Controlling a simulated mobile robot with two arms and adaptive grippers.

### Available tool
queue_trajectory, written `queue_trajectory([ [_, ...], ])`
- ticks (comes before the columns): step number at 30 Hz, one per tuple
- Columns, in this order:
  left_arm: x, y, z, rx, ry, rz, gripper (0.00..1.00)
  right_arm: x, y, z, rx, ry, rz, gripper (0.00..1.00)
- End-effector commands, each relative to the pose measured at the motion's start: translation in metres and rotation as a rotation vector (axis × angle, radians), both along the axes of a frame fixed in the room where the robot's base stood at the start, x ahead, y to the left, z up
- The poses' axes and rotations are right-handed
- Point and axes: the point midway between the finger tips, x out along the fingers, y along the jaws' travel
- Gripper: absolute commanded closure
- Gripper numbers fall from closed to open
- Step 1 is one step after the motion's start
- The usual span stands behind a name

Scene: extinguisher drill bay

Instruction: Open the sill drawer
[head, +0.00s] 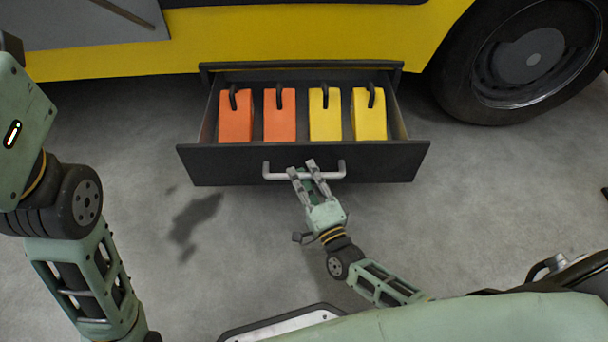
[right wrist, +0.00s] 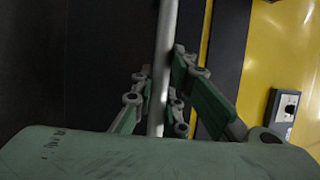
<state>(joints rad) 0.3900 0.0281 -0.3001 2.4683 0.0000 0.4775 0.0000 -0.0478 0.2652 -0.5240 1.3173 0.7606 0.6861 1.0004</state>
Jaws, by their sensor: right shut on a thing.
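The dark sill drawer (head: 220,166) stands pulled out below the yellow vehicle body, with its inside in plain view. It holds two orange blocks and two yellow blocks, each with a black handle. My right gripper (head: 309,172) is shut on the drawer's grey bar handle (head: 273,173) at the middle of the front. In the right wrist view the bar handle (right wrist: 165,50) runs between the fingers of my right gripper (right wrist: 160,92). My left arm shows at the left of the head view, but its gripper is out of view.
A large black wheel (head: 533,60) stands right of the drawer. The yellow vehicle side (head: 300,38) runs above it. The grey floor (head: 490,200) is clear on both sides of the drawer. A small grey fitting (right wrist: 284,108) shows on the yellow panel.

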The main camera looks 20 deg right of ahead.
Motion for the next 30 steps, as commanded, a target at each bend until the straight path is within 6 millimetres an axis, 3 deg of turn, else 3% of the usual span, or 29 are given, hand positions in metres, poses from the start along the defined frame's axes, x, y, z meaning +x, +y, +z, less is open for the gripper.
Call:
queue_trajectory([
  [3, 0.0, 0.0, 0.0, -0.002, 0.001, -0.001, 0.6, -0.001, 0.0, -0.003, -0.007, 0.005, 0.001, 1.0],
  [4, 0.0, 0.0, 0.0, -0.002, 0.001, -0.001, 0.6, -0.001, 0.0, -0.003, -0.007, 0.005, 0.001, 0.85],
  [10, 0.0, 0.0, 0.0, -0.002, 0.001, -0.001, 0.6, 0.0, 0.0, -0.002, -0.004, 0.004, 0.0, 0.68],
  [22, -0.002, 0.0, 0.001, 0.002, -0.005, 0.001, 0.6, 0.0, 0.0, 0.004, 0.001, 0.0, -0.001, 0.68],
  [30, -0.001, 0.0, 0.001, 0.001, -0.004, 0.001, 0.6, 0.0, 0.0, 0.043, 0.005, -0.006, -0.003, 0.68],
])
